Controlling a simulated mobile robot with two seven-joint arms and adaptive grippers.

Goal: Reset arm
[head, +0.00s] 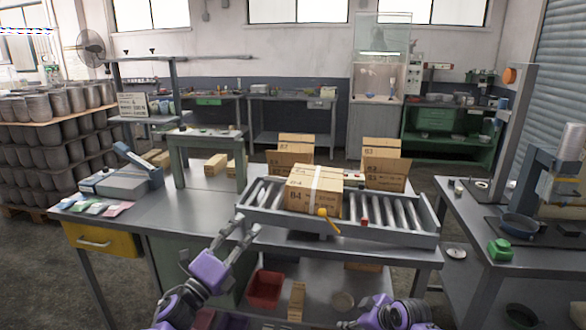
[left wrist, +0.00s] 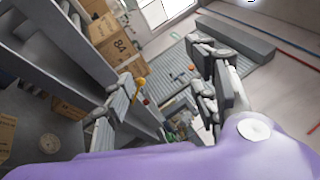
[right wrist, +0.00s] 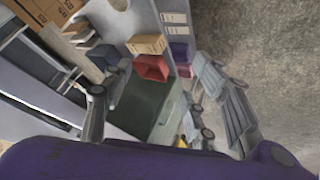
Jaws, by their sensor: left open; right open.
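My left gripper (head: 240,228) is open at the front edge of the grey workbench (head: 205,205), left of the roller conveyor (head: 390,212). Nothing shows between its spread fingers in the left wrist view (left wrist: 160,70). My right arm shows only at the bottom edge of the head view, right of centre, with its fingers out of sight there. In the right wrist view my right gripper (right wrist: 158,75) is open, with nothing held between its fingers. A taped cardboard box (head: 315,190) sits on the conveyor, apart from both grippers.
More cartons (head: 385,165) stand behind the conveyor. A red bin (head: 265,287) is on the shelf below the bench. A grey case (head: 122,185) and small packets lie at the bench's left. Another table (head: 475,215) with a green object (head: 500,249) stands at right.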

